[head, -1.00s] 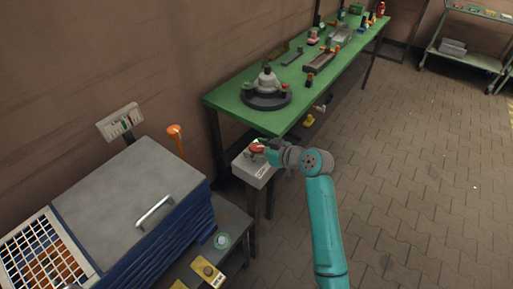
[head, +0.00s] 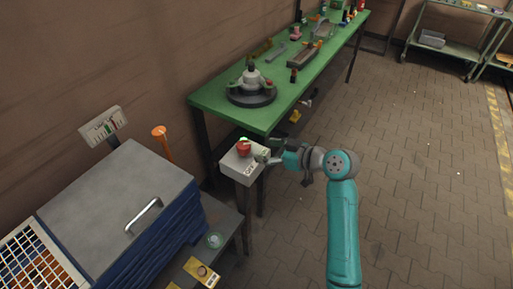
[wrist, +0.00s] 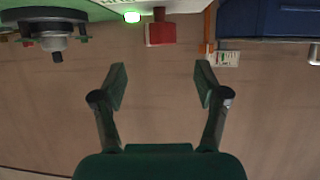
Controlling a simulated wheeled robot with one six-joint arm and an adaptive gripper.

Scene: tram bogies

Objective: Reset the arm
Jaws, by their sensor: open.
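My teal arm reaches up from the bottom of the head view. My gripper (head: 266,156) is at the right side of a small grey box on a post and partly hard to make out there. In the wrist view my gripper (wrist: 161,82) is open, with its two dark green fingers apart and nothing between them. The grey box (head: 236,165) carries a red button (head: 243,149) with a small green light by it. In the wrist view the red button (wrist: 160,33) and the lit green light (wrist: 132,17) lie beyond the fingertips, near the top edge.
A green workbench (head: 215,97) with a round dark fixture (head: 251,93) and several small parts stands behind the box. A grey-lidded blue cabinet (head: 118,195) is at the left. A shelf cart (head: 440,45) is at the far right. The paved floor at right is clear.

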